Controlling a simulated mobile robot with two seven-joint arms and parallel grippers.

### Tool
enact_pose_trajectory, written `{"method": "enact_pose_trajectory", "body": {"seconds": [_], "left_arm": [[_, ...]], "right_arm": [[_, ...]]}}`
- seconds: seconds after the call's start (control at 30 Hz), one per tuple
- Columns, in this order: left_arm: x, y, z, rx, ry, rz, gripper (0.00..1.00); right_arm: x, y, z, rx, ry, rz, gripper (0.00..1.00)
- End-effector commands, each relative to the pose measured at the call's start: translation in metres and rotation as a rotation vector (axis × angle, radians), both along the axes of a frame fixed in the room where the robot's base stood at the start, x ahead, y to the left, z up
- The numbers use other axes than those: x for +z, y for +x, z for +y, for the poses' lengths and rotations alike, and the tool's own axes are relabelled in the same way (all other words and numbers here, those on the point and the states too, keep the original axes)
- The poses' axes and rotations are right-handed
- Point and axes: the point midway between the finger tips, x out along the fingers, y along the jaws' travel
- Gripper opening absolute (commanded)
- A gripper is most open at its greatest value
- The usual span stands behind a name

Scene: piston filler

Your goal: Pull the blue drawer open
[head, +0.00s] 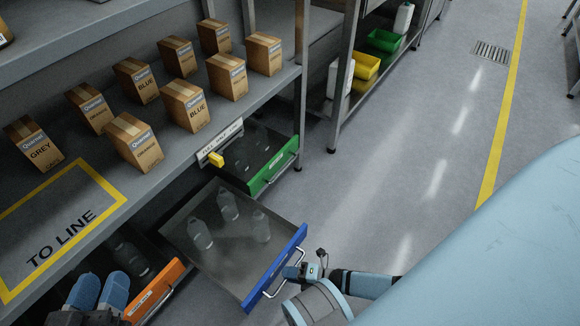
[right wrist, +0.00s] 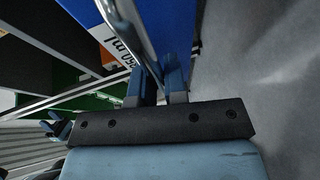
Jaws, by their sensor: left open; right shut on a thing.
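The blue drawer (head: 272,268) stands pulled out from under the shelf, its inside in view with several clear bottles (head: 228,205) standing in it. Its metal bar handle (head: 270,294) is on the blue front. My right gripper (head: 302,272) is at the handle, shut on it. In the right wrist view, the handle (right wrist: 128,30) runs down between the fingers of my right gripper (right wrist: 157,88), in front of the blue drawer front (right wrist: 88,14) with a "250 ml" label. My left gripper (head: 99,291) is open and empty, at lower left near the orange drawer.
An orange drawer (head: 158,290) and a green drawer (head: 274,170), both partly out, flank the blue one. Several cardboard boxes (head: 186,105) stand on the shelf above. The floor (head: 400,160) to the right is clear.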

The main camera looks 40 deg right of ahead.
Motion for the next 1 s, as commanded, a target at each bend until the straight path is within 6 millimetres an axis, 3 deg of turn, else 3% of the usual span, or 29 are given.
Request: {"method": "enact_pose_trajectory", "body": {"seconds": [0.33,0.4,0.47,0.8,1.0], "left_arm": [[-0.001,0.001,0.001,0.002,0.004,0.000,0.43],[-0.001,0.001,0.001,0.002,0.004,0.000,0.43],[-0.001,0.001,0.001,0.002,0.004,0.000,0.43],[0.000,0.001,0.001,0.002,0.003,0.001,0.43],[0.010,0.000,0.000,0.001,-0.013,0.009,0.43]], "right_arm": [[0.000,0.001,-0.001,-0.001,0.000,0.000,0.00],[0.000,0.001,-0.001,-0.001,0.000,0.000,0.24],[0.000,0.001,0.000,-0.001,0.000,0.000,0.36],[0.001,-0.002,-0.003,-0.001,0.000,0.000,0.36],[0.009,-0.024,-0.023,-0.001,-0.002,0.002,0.36]]}}
